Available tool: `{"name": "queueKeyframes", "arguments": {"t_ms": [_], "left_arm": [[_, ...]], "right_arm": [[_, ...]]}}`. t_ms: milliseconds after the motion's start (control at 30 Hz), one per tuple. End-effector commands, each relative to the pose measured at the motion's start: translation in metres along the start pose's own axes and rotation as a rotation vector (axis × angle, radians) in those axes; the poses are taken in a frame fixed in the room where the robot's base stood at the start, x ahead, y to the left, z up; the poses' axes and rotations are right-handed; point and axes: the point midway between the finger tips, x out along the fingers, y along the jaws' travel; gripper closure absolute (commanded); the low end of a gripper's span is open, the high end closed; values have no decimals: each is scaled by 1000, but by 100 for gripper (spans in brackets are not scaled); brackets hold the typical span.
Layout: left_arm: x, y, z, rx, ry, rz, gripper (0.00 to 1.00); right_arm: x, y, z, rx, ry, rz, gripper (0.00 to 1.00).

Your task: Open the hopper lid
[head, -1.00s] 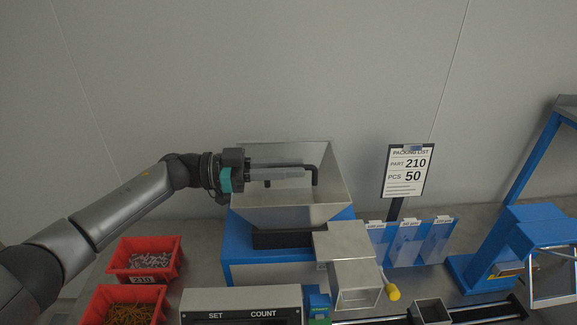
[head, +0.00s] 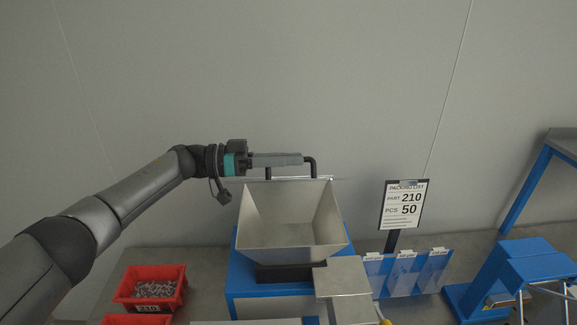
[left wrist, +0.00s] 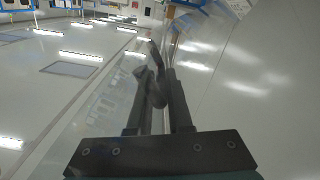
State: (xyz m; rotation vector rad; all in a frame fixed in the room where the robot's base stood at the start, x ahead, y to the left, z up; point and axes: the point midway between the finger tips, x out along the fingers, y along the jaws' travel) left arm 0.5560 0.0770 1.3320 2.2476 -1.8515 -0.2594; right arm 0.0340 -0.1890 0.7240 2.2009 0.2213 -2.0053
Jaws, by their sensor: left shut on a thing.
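The hopper (head: 292,225) is a metal funnel on a blue base, and its inside shows through the open top in the head view. The hopper lid (head: 325,179) shows as a thin, pale, nearly edge-on line along the hopper's back rim. Its black bar handle (head: 312,166) stands at the lid. My left gripper (head: 300,160) comes in from the left, above the back rim, and is shut on the handle. In the left wrist view, the dark handle (left wrist: 156,92) lies between the two fingers. My right gripper is not in view.
A red bin of pale parts (head: 150,288) stands at the lower left. A packing list sign (head: 404,205) stands right of the hopper, with clear blue-backed pockets (head: 405,272) below it. A blue frame (head: 512,270) is at the right. A grey wall is behind the hopper.

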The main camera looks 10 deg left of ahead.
Motion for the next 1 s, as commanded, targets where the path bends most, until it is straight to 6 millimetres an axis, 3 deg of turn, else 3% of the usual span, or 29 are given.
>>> {"name": "queueKeyframes", "arguments": {"t_ms": [500, 533, 733, 1000], "left_arm": [[0, -3, -3, -17, 1, -3, 100], [0, -3, -3, -17, 1, -3, 80], [0, -2, -3, -17, 0, -2, 58], [-1, -2, -3, -17, 0, -1, 55]], "right_arm": [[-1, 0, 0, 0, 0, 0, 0], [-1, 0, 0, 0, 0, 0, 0], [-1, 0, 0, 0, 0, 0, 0], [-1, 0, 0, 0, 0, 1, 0]]}}
